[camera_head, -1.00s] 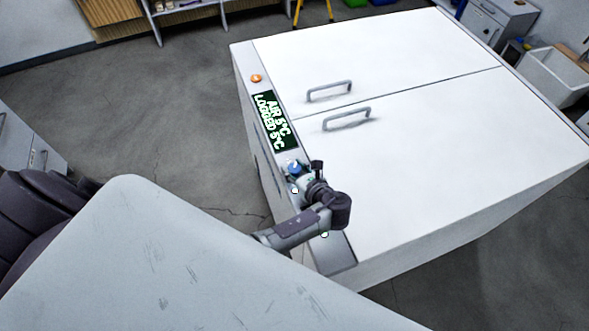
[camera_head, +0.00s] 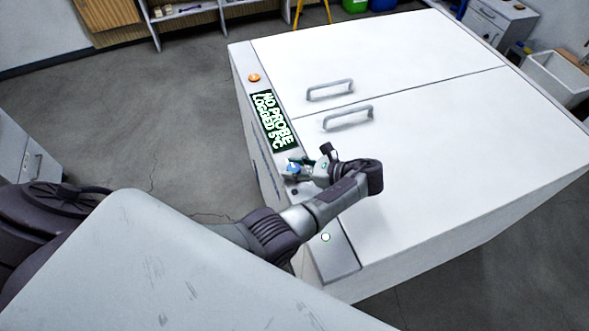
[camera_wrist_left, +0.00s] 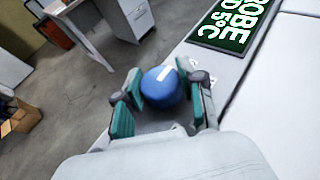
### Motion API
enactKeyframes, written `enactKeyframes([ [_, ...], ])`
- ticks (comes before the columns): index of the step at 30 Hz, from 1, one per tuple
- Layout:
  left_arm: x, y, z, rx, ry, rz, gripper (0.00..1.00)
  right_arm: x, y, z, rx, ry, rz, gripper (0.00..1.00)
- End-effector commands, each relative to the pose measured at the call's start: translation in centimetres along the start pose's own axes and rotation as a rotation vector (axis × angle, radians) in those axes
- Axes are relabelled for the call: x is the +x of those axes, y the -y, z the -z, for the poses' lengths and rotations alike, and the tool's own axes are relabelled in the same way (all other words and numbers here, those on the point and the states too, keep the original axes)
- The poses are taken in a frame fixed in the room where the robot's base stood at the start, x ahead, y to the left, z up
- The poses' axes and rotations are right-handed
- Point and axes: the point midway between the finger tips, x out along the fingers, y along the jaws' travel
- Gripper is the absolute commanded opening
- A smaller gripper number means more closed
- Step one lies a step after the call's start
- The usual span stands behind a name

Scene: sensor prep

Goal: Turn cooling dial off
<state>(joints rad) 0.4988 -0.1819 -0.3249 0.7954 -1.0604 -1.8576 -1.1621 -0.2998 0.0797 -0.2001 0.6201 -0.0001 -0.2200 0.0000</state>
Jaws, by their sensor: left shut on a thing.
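The cooling dial is a round blue knob (camera_head: 293,168) with a white mark, on the grey control strip (camera_head: 337,258) along the left edge of a white cabinet (camera_head: 440,150). In the left wrist view the blue knob (camera_wrist_left: 162,92) sits between the teal pads of my left gripper (camera_wrist_left: 166,98), which is shut on it, one finger on each side. In the head view my left gripper (camera_head: 301,170) reaches the knob from the right and partly covers it. A dark display (camera_head: 272,121) above it reads "NO PROBE" and "LOGGED 5°C". My right gripper is not in view.
An orange button (camera_head: 254,78) sits at the strip's far end, and a small pale round spot (camera_head: 325,237) near its near end. Two lid handles (camera_head: 348,117) (camera_head: 330,90) rise from the cabinet top. The rest of the top is clear.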

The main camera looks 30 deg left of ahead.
Motion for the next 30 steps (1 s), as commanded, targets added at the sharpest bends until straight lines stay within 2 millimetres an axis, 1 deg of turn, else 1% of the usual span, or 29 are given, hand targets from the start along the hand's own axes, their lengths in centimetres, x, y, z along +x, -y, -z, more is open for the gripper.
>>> enactKeyframes([
  [1,0.08,0.17,-0.27,-0.008,0.006,-0.004,0.04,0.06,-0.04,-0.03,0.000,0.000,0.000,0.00],
  [13,0.07,0.19,-0.36,-0.010,0.006,-0.008,0.04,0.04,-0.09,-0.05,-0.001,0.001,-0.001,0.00],
  [14,0.07,0.19,-0.36,-0.010,0.006,-0.008,0.42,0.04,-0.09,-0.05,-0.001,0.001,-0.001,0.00],
  [18,0.05,0.15,-0.27,-0.008,0.004,-0.007,0.65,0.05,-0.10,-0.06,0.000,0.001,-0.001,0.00],
  [26,0.03,0.06,-0.13,-0.006,0.002,-0.008,0.65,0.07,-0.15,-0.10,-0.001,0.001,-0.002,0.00],
  [30,-0.18,0.10,-0.61,-0.007,0.001,-0.007,0.65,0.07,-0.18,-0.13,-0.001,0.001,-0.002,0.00],
])
